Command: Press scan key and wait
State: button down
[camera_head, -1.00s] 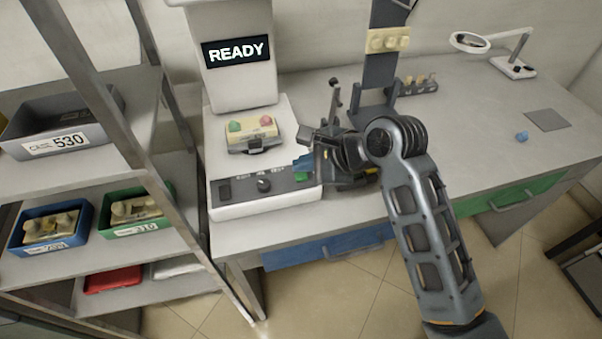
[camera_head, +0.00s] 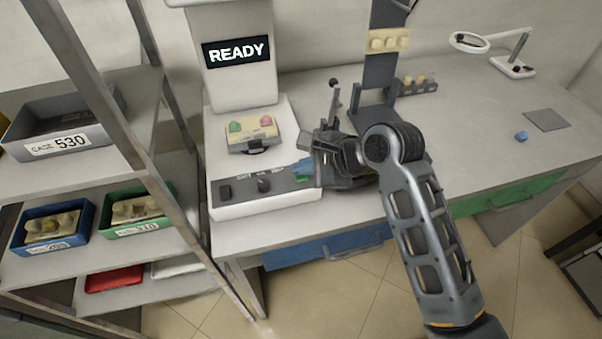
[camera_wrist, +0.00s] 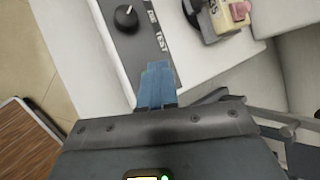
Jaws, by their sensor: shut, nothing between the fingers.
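The white scanner (camera_head: 240,95) stands on the bench, and its screen (camera_head: 238,52) reads READY. Its dark control strip (camera_head: 240,188) carries a square switch and a black knob (camera_head: 264,185); the knob also shows in the wrist view (camera_wrist: 126,17). The green key at the strip's right end is almost wholly hidden by my gripper (camera_head: 301,168). My gripper's blue fingers are shut and empty, with their tips over the key's place in the wrist view (camera_wrist: 158,72). I cannot tell whether they touch it. A cream block (camera_head: 252,134) with pink and green knobs sits on the scanner.
A shelf rack at left holds a grey case 530 (camera_head: 60,130), a blue bin (camera_head: 50,230) and a green bin (camera_head: 135,213). A dark stand (camera_head: 378,75) and a magnifier lamp (camera_head: 512,65) stand on the bench, whose right part is mostly clear.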

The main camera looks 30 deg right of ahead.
aim_at(305, 178)
jog(key=shift+f, duration=0.4)
dwell(0.3)
jog(key=shift+r, duration=0.15)
jog(key=shift+r+p, duration=0.8)
jog(key=shift+p, duration=0.45)
notch_tip(305, 178, up, 3)
jog(key=p, duration=0.3)
jog(key=shift+r+b, duration=0.3)
jog(key=shift+r, duration=0.65)
